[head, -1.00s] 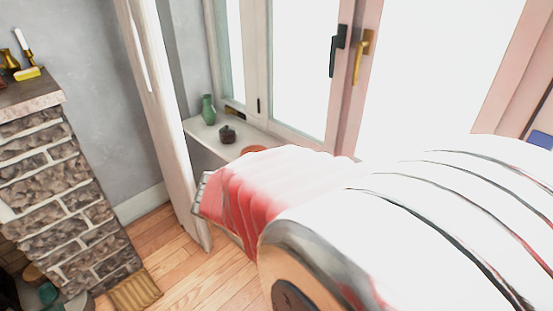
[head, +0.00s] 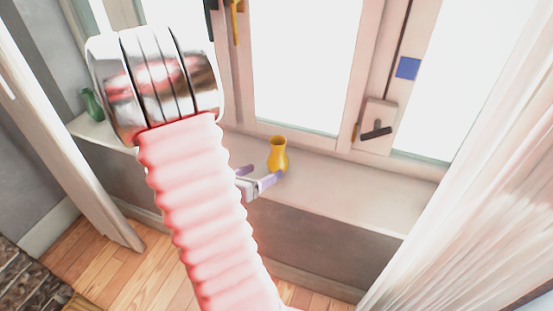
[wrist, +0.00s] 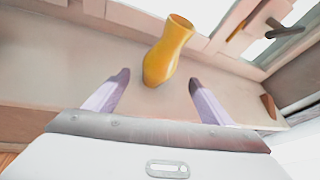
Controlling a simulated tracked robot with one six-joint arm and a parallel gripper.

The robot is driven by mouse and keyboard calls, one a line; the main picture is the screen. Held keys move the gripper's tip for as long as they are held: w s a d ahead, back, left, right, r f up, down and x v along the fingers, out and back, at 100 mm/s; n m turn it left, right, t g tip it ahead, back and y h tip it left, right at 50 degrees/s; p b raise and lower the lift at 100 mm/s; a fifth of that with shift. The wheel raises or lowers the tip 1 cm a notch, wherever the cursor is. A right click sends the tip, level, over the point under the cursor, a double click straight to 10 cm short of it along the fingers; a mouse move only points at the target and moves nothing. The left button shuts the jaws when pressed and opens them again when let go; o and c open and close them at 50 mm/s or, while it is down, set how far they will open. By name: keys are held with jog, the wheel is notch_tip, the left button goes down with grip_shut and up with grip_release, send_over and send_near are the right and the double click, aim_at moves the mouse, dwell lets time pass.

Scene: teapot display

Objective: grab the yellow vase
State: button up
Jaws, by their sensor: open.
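The yellow vase (head: 278,155) stands upright on the window sill in the head view, near the middle of the picture. In the wrist view the yellow vase (wrist: 167,50) appears tilted, just ahead of my gripper and between the lines of its two fingers. My gripper (wrist: 157,82) is open, with a pale purple finger on each side and nothing between them. In the head view my gripper (head: 262,174) shows beside the vase, at its lower left, partly hidden by my arm. I cannot tell whether a finger touches the vase.
Window frames with a dark handle (head: 376,129) rise behind the sill. A white curtain (head: 455,195) hangs at the right.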

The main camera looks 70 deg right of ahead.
aim_at(272, 167)
jog(key=x, duration=0.8)
jog(key=shift+s+d, duration=0.1)
jog(key=shift+d, duration=0.15)
jog(key=shift+f, duration=0.1)
jog(key=shift+x, duration=2.65)
jog(key=shift+c, duration=0.2)
jog(key=c, duration=1.3)
jog(key=shift+d+r, duration=0.1)
jog(key=shift+r, duration=0.25)
